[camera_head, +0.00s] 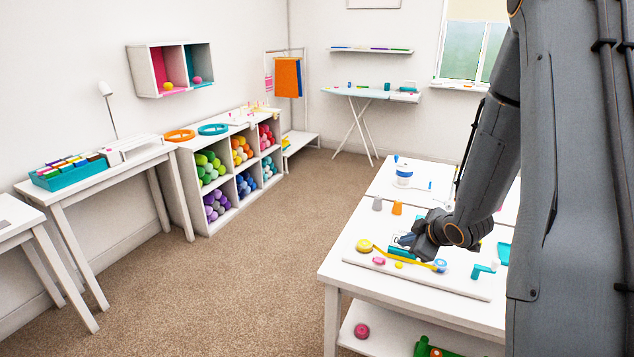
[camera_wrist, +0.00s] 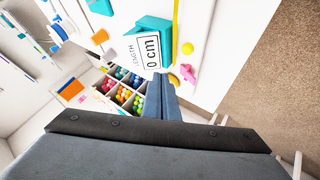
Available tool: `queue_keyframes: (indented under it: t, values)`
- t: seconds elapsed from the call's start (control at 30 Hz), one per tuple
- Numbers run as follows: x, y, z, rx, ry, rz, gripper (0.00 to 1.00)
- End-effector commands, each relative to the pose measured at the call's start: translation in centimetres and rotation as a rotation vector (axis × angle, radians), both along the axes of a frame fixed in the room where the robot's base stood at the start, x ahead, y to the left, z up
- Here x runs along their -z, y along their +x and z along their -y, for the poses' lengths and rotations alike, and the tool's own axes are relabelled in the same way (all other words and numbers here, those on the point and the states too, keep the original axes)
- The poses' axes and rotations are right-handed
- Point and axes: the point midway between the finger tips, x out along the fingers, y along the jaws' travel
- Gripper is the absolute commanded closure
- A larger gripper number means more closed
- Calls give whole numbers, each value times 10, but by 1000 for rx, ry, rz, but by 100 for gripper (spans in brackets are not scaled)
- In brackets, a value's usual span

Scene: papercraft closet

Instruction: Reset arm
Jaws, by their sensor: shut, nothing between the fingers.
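My gripper (camera_head: 404,240) is low over the white worktable (camera_head: 345,262) at the right, and my arm reaches to it from the right edge. In the wrist view, its two fingers (camera_wrist: 160,97) are together and hold nothing. A white card (camera_wrist: 146,50) reading "LENGTH 0 cm" is beside the fingertips in that view. A teal block (camera_head: 400,253) lies close to the gripper in the head view. I cannot tell if the fingers touch the card or the block.
A yellow roll (camera_head: 363,246), a pink piece (camera_head: 379,262) and a blue-white roll (camera_head: 440,265) lie near the gripper. A shelf of coloured rolls (camera_head: 172,150) is across open carpet (camera_head: 240,270).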

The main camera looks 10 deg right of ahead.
Motion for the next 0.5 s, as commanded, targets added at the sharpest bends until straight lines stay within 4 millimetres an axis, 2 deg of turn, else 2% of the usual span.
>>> queue_keyframes:
  t: [0.17,0.27,0.37,0.5]
  values:
    - [-14,-11,-18,119,18,-84,100]
    - [-27,-32,-38,256,53,-177,100]
    - [-38,-65,-65,406,107,-281,100]
    - [-50,-121,-109,597,192,-429,100]
